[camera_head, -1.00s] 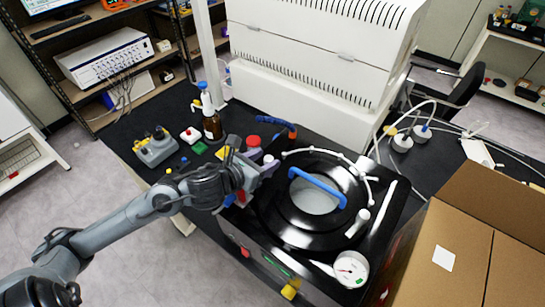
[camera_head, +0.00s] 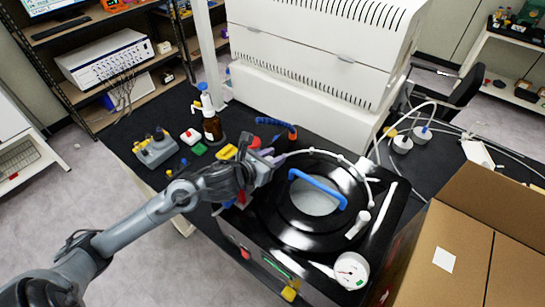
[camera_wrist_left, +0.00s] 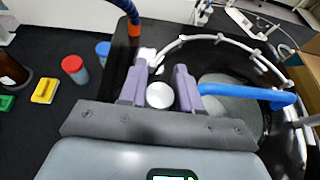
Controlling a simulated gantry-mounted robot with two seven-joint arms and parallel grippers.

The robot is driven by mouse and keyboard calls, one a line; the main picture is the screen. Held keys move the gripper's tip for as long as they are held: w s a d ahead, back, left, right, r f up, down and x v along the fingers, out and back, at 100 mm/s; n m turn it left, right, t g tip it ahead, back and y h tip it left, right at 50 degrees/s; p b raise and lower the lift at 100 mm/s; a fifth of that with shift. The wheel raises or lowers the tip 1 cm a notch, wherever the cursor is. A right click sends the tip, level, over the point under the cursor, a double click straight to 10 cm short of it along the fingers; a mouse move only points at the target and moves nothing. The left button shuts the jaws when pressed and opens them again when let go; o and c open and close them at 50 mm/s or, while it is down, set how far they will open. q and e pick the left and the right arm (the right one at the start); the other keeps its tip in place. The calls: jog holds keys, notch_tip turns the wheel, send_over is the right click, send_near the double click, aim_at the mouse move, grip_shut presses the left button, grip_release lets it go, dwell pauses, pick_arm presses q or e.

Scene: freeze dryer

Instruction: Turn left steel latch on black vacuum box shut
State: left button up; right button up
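The black vacuum box (camera_head: 245,228) has a round black lid (camera_head: 275,215) with a blue handle (camera_head: 318,188). My left gripper (camera_head: 273,156) is over the box's back left corner, beside the lid. In the left wrist view its purple fingers (camera_wrist_left: 160,82) are apart. A pale round knob (camera_wrist_left: 160,95), perhaps the left latch's end, shows between them; I cannot tell whether they touch it. The rest of the left latch is hidden in the head view. A similar pale latch (camera_head: 358,223) sits on the right of the lid. My right gripper is not in view.
A white hose (camera_head: 366,178) curves round the lid. A blue hose (camera_wrist_left: 130,10) rises close to the fingers. A gauge (camera_head: 351,270) stands at the front right, beside an open cardboard box (camera_head: 475,235). A brown bottle (camera_head: 212,128) and small containers stand left.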

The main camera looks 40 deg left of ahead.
pick_arm(q)
jog(key=shift+c, duration=0.9)
